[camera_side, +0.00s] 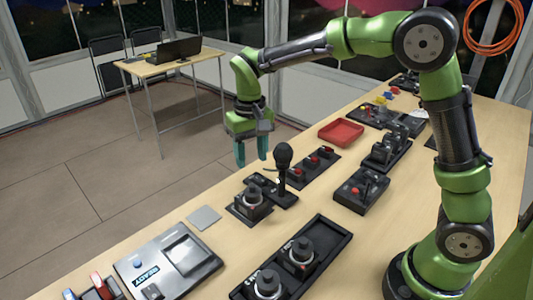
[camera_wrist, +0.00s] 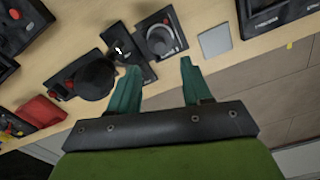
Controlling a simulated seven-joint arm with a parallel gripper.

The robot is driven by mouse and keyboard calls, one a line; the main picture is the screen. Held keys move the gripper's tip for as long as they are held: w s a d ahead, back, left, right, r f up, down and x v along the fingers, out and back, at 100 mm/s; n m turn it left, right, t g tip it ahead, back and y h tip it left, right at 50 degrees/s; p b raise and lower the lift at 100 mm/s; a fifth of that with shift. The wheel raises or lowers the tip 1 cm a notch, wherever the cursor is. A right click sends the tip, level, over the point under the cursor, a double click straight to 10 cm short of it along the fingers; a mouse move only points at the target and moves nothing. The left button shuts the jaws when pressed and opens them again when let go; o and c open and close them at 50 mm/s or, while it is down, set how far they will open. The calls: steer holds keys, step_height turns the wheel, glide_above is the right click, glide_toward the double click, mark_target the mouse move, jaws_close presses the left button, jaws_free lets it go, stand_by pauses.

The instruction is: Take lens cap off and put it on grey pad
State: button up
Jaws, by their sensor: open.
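The black lens unit (camera_side: 250,210) stands on the table near its left edge. A dark round part on its top, which looks like the lens cap (camera_side: 252,193), sits on the lens; it also shows in the wrist view (camera_wrist: 158,41), though the detail is small. The flat grey pad (camera_side: 204,217) lies bare on the table beside the unit, and in the wrist view the pad (camera_wrist: 214,41) is to the unit's right. My gripper (camera_side: 251,153) is open and empty, its green fingers pointing down, well above table height. In the wrist view my fingers (camera_wrist: 160,68) are apart, below the lens unit.
A red tray (camera_side: 341,132) and several control panels lie farther back. A silver READY box (camera_side: 168,262) and a black tray with two round units (camera_side: 292,262) are in front.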

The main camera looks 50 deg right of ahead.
mark_target(252, 185)
steer(key=f, duration=0.8)
steer(key=shift+w+f, duration=0.2)
steer(key=shift+f, duration=0.2)
steer(key=shift+c, duration=0.5)
jaws_close()
